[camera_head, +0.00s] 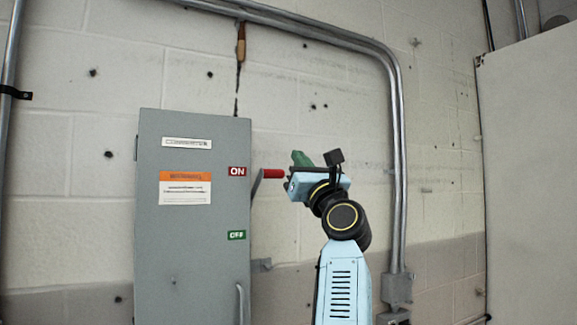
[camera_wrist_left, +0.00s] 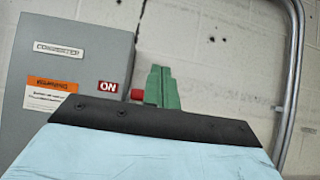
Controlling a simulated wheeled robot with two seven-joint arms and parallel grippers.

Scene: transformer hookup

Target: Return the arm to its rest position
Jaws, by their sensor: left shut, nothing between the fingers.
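My left gripper (camera_head: 301,159) is in front of the wall, just right of the grey switch box (camera_head: 190,260). Its green fingers are shut and empty; they also show together in the left wrist view (camera_wrist_left: 162,88). The red handle (camera_head: 272,174) of the box's side lever is beside the gripper, level with the ON label (camera_head: 237,171). The red handle also shows just left of the fingers in the left wrist view (camera_wrist_left: 137,94). I cannot tell whether gripper and handle touch. My right gripper is not in view.
The green OFF label (camera_head: 236,235) is lower on the box. A metal conduit (camera_head: 397,150) runs along the top and down the wall to the right of my arm. A pale cabinet (camera_head: 530,180) stands at the far right. Wall space between box and conduit is open.

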